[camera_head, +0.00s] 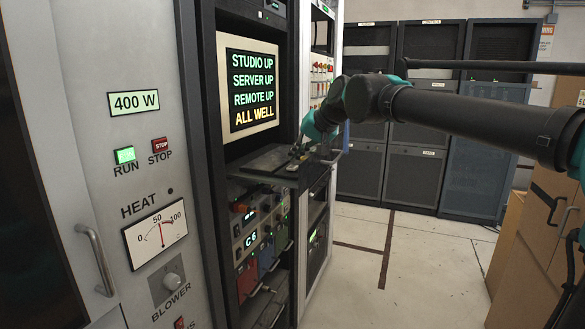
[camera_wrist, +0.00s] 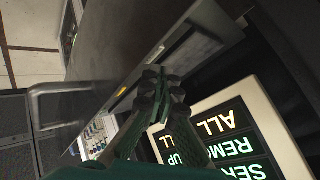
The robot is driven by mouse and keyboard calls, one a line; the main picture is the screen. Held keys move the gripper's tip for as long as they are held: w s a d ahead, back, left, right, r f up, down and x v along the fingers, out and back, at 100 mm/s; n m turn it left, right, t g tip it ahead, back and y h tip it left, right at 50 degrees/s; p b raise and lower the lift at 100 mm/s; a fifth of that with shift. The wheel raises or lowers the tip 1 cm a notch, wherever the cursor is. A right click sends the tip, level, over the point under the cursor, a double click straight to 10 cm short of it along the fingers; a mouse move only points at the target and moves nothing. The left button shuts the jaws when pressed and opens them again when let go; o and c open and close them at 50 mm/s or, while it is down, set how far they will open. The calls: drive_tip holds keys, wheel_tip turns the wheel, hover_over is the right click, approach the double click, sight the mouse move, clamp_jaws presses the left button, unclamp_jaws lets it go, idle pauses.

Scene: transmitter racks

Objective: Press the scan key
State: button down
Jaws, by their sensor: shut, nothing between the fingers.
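A dark pull-out shelf (camera_head: 268,161) juts from the rack below a lit screen (camera_head: 248,86). The screen reads STUDIO UP, SERVER UP, REMOTE UP, ALL WELL. My gripper (camera_head: 301,150) is over the shelf's right end. In the wrist view my gripper (camera_wrist: 166,78) is shut and empty, its tips close to a dark recessed strip on the shelf (camera_wrist: 105,45). A small yellow mark (camera_wrist: 122,91) and a small pale mark (camera_wrist: 158,50) lie near the tips. I cannot read a scan label, nor tell whether the tips touch anything.
At the left, a grey cabinet (camera_head: 100,190) has RUN and STOP buttons, a HEAT meter (camera_head: 156,235) and a BLOWER knob. Below the shelf are modules with knobs and a lit C6 display (camera_head: 251,239). Brown boxes (camera_head: 530,250) stand at the right. The middle floor is clear.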

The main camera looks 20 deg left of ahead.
sight(295, 167)
drive_tip(key=shift+r, duration=2.5)
